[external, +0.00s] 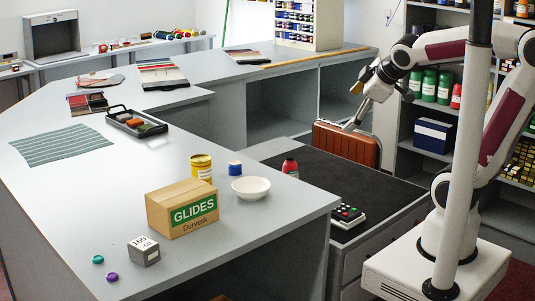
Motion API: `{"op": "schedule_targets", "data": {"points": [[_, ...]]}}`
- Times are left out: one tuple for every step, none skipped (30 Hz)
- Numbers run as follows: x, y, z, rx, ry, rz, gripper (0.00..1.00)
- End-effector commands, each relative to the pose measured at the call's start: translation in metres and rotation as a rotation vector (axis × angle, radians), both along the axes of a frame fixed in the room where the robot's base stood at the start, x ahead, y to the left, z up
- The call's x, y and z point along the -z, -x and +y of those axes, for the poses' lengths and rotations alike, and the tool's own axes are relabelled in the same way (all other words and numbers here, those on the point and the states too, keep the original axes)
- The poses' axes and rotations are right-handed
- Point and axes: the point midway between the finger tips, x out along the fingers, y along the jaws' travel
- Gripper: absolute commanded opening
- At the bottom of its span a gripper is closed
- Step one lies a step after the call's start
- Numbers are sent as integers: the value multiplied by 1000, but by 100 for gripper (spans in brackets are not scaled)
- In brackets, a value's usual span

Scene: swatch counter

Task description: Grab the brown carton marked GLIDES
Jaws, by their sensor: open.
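The brown carton (170,212) with a green label reading GLIDES stands upright near the front corner of the grey counter in the external view. My gripper (356,106) is up at the right, above the brown suitcase and well apart from the carton. It is open, and nothing shows between its fingers.
The counter's middle is clear.

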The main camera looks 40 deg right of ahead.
Motion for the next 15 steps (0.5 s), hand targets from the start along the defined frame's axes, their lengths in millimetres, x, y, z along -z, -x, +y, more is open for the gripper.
{"op": "schedule_targets", "data": {"points": [[-4,-16,2,-60,57,-17,89],[-7,-25,4,-98,94,-30,89],[-11,-37,6,-151,144,-48,89],[-14,-46,9,-191,182,-61,89],[-17,-55,12,-231,219,-74,89],[-21,-66,16,-285,269,-93,89],[-23,-75,19,-325,306,-105,89],[-25,-83,23,-365,344,-119,89],[-28,-95,29,-419,394,-137,89],[-30,-103,33,-459,432,-152,89],[-32,-110,38,-500,468,-166,89],[-34,-121,45,-555,518,-184,89],[-36,-128,51,-596,556,-200,89],[-37,-136,57,-637,591,-214,89],[-38,-145,65,-691,639,-235,89]]}}
